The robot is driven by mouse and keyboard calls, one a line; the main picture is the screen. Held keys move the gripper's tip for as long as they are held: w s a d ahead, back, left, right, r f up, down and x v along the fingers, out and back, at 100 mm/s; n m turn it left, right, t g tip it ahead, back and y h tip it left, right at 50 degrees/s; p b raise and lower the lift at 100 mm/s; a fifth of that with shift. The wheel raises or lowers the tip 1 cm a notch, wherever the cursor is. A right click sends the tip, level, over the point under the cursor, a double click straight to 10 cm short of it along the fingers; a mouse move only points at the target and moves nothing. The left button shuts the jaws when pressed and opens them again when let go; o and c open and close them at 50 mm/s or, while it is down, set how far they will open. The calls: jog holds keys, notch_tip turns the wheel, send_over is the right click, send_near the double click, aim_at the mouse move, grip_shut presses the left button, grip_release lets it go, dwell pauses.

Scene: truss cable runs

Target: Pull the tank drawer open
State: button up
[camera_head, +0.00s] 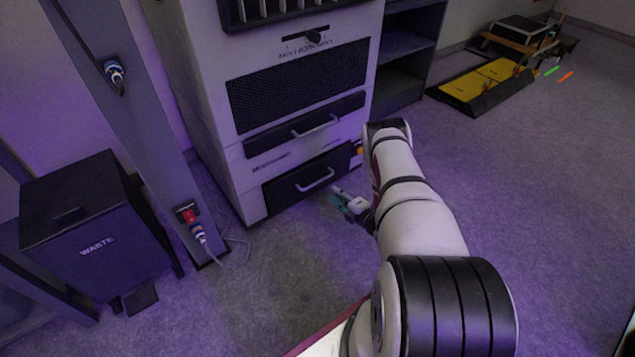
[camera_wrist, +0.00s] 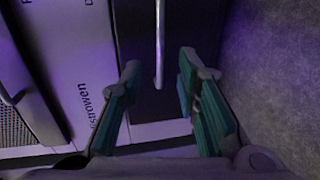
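The lower dark drawer front (camera_head: 290,190) sits near the floor in the pale machine cabinet, with a silver bar handle (camera_head: 316,181). It looks closed, and I cannot read a tank label on it. My gripper (camera_head: 343,201) is just to the right of and below this handle in the head view. In the wrist view the handle (camera_wrist: 159,42) runs down from the top edge and lines up between the teal-padded fingers of my gripper (camera_wrist: 159,72). The fingers are apart, with visible gaps to the handle on both sides. How far the handle lies ahead of the fingertips is unclear.
Another dark drawer (camera_head: 305,125) with a handle is above, under a mesh panel (camera_head: 300,85). A black waste bin (camera_head: 95,225) and a slanted post (camera_head: 135,120) with a red switch stand left. The right floor is clear.

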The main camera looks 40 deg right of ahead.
aim_at(319, 181)
jog(key=w+b, duration=0.1)
jog(key=w, duration=0.2)
jog(key=w+f+b, duration=0.1)
jog(key=w, duration=0.3)
jog(key=w+f+b, duration=0.1)
jog(key=w+b, duration=0.1)
jog(key=w, duration=0.2)
jog(key=shift+a+f, duration=0.1)
jog(key=shift+a, duration=0.1)
jog(key=shift+s, duration=0.1)
grip_shut()
